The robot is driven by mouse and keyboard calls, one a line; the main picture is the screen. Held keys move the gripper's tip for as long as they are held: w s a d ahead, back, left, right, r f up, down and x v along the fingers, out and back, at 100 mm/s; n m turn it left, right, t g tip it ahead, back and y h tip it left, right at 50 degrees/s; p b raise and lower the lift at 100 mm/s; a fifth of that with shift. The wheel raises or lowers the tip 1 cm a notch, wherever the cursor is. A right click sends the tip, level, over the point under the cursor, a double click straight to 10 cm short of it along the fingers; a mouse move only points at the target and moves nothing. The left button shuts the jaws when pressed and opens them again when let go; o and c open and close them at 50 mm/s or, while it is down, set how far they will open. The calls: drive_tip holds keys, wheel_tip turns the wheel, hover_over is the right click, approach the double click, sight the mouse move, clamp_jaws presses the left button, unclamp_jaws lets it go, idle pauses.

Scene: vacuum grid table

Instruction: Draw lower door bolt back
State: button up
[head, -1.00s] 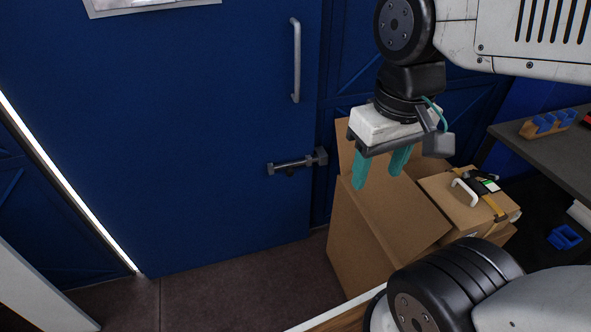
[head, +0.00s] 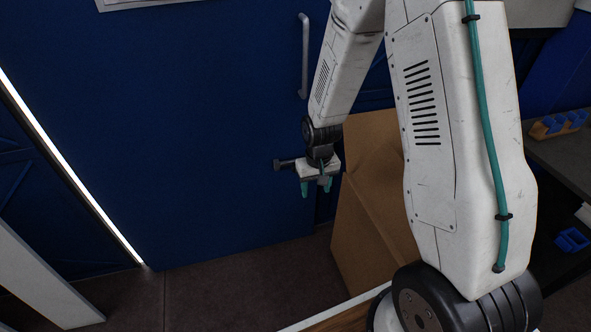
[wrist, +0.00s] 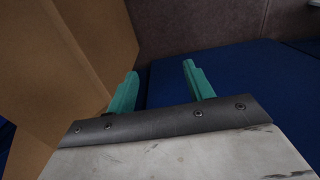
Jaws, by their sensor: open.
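The blue door (head: 215,120) fills the left and middle of the head view. The lower door bolt (head: 284,164) is a dark metal bar near the door's right edge. Only its left end shows there, the rest being hidden behind my gripper (head: 316,191). My gripper is open and empty, with teal fingers pointing down in front of the bolt. In the wrist view the two open fingers (wrist: 160,88) show the blue door (wrist: 250,78) beyond them. The bolt does not show in the wrist view.
An open cardboard box (head: 365,215) stands on the floor right of the door, close to my arm; it fills the left of the wrist view (wrist: 60,60). A vertical door handle (head: 304,55) is above the bolt. A dark shelf (head: 565,155) with blue bins stands at right.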

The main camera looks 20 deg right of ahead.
drive_tip(key=w+d+f+m+t, duration=0.1)
drive_tip(key=w+f+t, duration=0.35)
drive_tip(key=f, duration=0.85)
drive_tip(key=w+d+f+t, duration=0.1)
drive_tip(key=w+f+t, duration=0.4)
drive_tip(key=f, duration=0.8)
drive_tip(key=w+d+r+t+h, duration=0.1)
drive_tip(key=w+r+t+h, duration=0.1)
drive_tip(key=w+r+t, duration=0.7)
drive_tip(key=shift+m+g, duration=0.25)
drive_tip(key=shift+m, duration=0.15)
drive_tip(key=w, duration=0.4)
drive_tip(key=w+r, duration=0.1)
drive_tip(key=w, duration=0.1)
drive_tip(key=shift+w+d, duration=0.1)
drive_tip(key=shift+d, duration=0.25)
